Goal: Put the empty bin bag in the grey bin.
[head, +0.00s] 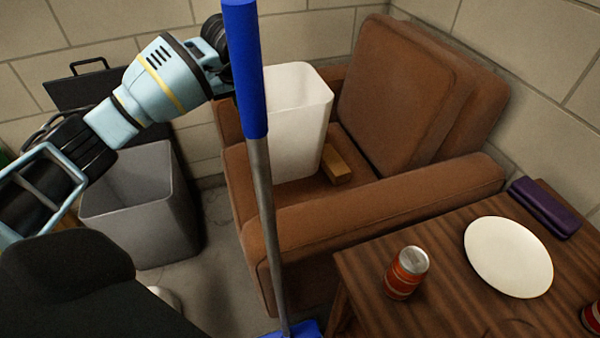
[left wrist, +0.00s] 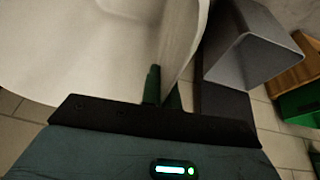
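The white, bin-shaped object (head: 300,115), likely the bin bag, is at the armchair seat; I cannot tell whether it rests there or hangs just above. Its pale wall also fills the upper left of the left wrist view (left wrist: 80,50). My left gripper (head: 229,80) is at its upper left edge, partly hidden behind a blue handle. In the left wrist view, the green fingers (left wrist: 163,88) pinch the white wall between them. The open grey bin (head: 135,232) stands on the floor left of the armchair; it also shows in the left wrist view (left wrist: 224,45). My right gripper is out of view.
A brown armchair (head: 400,95) holds a wooden block (head: 337,167). A pole with a blue handle (head: 244,70) stands in the foreground. A table (head: 450,295) at right carries a can (head: 407,273), a plate (head: 508,257) and a purple folded item (head: 544,208).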

